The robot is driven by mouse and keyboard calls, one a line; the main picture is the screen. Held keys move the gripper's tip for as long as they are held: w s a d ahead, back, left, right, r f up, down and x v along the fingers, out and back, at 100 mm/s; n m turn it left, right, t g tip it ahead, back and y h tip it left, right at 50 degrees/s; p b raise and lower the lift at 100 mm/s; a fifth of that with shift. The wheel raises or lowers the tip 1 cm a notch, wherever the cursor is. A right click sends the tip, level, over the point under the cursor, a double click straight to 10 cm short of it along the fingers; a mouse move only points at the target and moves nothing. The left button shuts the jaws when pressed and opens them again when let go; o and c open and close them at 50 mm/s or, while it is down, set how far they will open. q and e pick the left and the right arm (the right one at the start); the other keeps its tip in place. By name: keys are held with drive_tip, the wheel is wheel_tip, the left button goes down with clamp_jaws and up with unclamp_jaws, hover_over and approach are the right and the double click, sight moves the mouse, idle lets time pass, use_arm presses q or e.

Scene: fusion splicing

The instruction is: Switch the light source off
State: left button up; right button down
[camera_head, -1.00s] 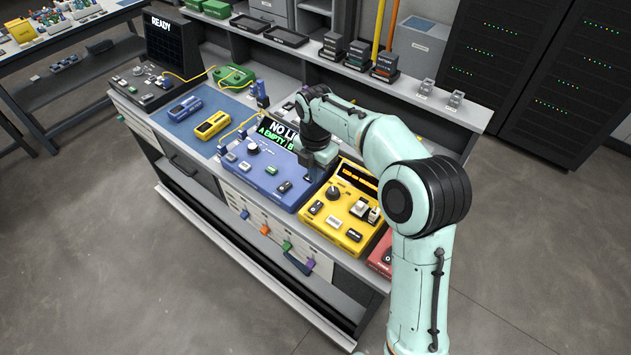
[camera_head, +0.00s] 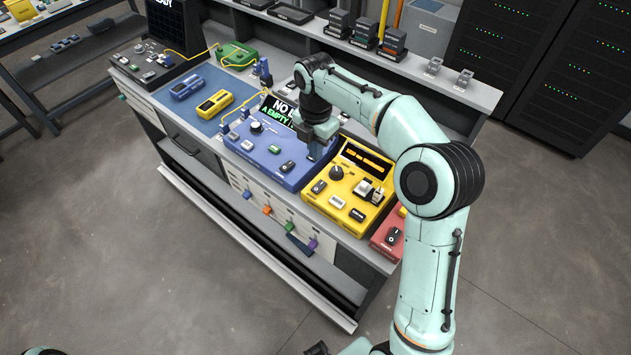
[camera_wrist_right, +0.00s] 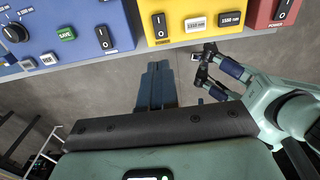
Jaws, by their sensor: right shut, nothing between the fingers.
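The yellow unit (camera_head: 349,189) with 1310 nm and 1550 nm buttons, which I take to be the light source, sits on the bench. It has a lit orange display, a knob and a black rocker switch (camera_head: 318,187). In the wrist view the yellow unit (camera_wrist_right: 179,38) shows at the top, with its rocker switch (camera_wrist_right: 159,25) near its left edge; I cannot tell the switch's position. My right gripper (camera_head: 313,153) appears over the border between the blue and yellow units. In the wrist view its fingers (camera_wrist_right: 157,68) are together, empty and apart from the switch.
The blue unit (camera_head: 268,150) with its own rocker switch stands left of the yellow one. A red unit (camera_head: 387,240) with a power switch is to its right, partly behind my arm. Coloured hanging tags (camera_head: 267,210) line the bench front. Open floor (camera_head: 130,270) lies in front.

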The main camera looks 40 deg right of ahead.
use_arm(q)
drive_tip(key=shift+s+f, duration=0.1)
drive_tip(key=shift+f, duration=0.15)
use_arm(e)
drive_tip(key=shift+r, duration=0.2)
drive_tip(key=b, duration=0.2)
approach(315, 188)
wheel_tip(315, 188, down, 5)
drive_tip(key=shift+f, duration=0.9)
use_arm(q)
drive_tip(key=shift+s+f, duration=0.35)
drive_tip(key=shift+f, duration=0.25)
drive_tip(key=shift+s+f, duration=0.3)
drive_tip(key=shift+f, duration=0.3)
